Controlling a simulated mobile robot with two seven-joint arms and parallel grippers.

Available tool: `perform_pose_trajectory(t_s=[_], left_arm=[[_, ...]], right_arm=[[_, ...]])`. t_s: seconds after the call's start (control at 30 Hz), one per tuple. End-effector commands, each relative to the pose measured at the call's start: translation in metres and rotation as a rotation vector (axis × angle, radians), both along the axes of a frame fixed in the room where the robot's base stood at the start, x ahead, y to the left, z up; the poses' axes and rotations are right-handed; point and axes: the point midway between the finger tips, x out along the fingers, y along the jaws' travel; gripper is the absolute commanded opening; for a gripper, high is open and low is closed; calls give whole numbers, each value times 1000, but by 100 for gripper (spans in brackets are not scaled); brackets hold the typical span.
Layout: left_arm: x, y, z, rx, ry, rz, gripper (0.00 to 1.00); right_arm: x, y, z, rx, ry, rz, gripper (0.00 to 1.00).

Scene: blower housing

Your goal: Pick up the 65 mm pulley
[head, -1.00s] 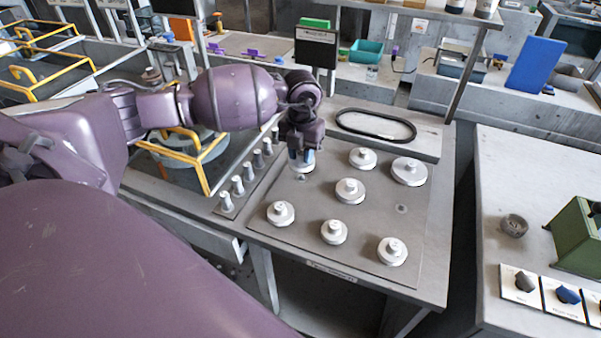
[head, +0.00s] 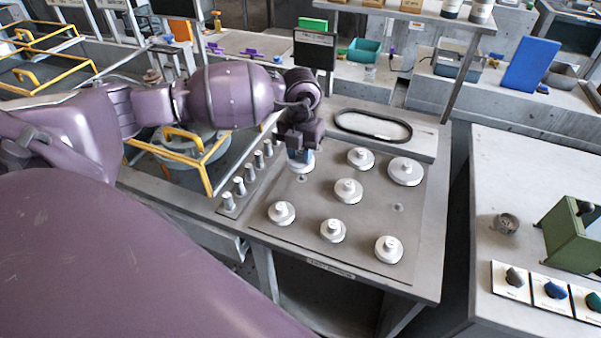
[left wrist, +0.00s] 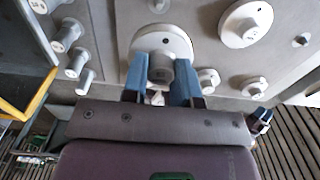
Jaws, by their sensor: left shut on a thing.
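My left gripper (head: 300,158) is over the back left of the grey pulley board (head: 325,268). In the left wrist view its blue fingers (left wrist: 162,88) are shut on the grey hub of a pale round pulley (left wrist: 165,42). In the head view this pulley is mostly hidden by the gripper, and I cannot tell whether it touches the board. No size mark on it is readable. Other pale pulleys stand on the board, among them a large one at the back right (head: 405,171) and a middle one (head: 348,190). My right gripper is not in view.
A row of grey pegs (head: 240,186) stands left of the board. A black belt loop (head: 373,124) lies behind it. A separate bench at right holds a green box (head: 572,238) and knobs (head: 551,290). Yellow rails (head: 200,165) stand left of the pegs.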

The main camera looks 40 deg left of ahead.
Motion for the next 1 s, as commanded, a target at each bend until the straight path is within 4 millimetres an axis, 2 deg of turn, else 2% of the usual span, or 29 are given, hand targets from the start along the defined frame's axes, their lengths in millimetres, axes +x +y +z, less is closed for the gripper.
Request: perform_pose_trajectory(t_s=[0.23,0.7,1.0], left_arm=[[-17,-11,6,1,0,-2,7],[-48,-31,13,0,0,-2,7],[-56,-36,15,0,0,-1,7]], right_arm=[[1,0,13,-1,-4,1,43],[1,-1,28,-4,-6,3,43],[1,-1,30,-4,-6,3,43]])
